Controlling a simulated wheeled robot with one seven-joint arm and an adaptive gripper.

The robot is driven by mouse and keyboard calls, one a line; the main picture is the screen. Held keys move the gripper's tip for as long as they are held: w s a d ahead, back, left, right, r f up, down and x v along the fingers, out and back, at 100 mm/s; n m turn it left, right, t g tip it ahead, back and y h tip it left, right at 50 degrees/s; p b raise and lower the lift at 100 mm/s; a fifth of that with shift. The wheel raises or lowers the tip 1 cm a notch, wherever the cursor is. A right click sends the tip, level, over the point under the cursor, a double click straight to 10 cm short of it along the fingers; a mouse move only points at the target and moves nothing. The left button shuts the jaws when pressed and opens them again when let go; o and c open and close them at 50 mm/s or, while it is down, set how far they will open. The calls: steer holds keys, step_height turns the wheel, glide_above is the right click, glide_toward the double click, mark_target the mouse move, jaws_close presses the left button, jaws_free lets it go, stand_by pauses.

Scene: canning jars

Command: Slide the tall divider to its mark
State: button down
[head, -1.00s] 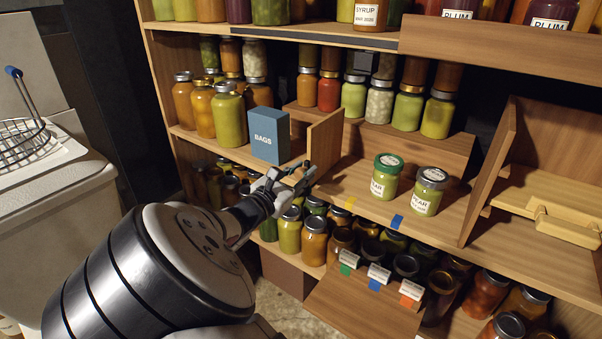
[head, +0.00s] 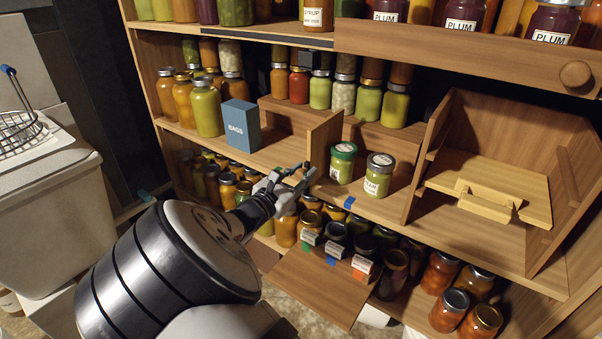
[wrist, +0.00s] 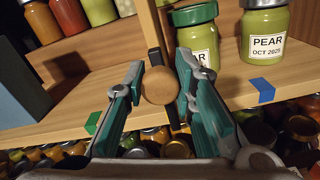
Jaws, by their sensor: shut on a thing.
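The tall divider (head: 324,146) is an upright wooden panel on the middle shelf, between the blue BAGS box and two green jars. My gripper (head: 290,177) is at its front edge. In the wrist view my gripper (wrist: 160,88) is shut on the divider's round wooden knob (wrist: 160,85), with the divider (wrist: 149,32) behind. A green mark (wrist: 93,123) is on the shelf edge left of the divider, and a blue mark (wrist: 263,90) is to its right. The blue mark also shows in the head view (head: 349,202). The edge behind the knob and fingers is hidden.
The green-lidded jar (head: 343,163) stands close right of the divider, beside a grey-lidded pear jar (head: 379,174). The BAGS box (head: 241,125) is left, with clear shelf between. A taller panel (head: 428,155) stands farther right. Jars fill the shelf below.

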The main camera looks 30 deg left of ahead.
steer(key=c, duration=1.3)
jaws_free()
steer(key=shift+s, duration=0.1)
steer(key=s, duration=0.7)
steer(key=shift+s+a, duration=0.15)
steer(key=shift+a, duration=0.1)
steer(key=shift+s, duration=0.1)
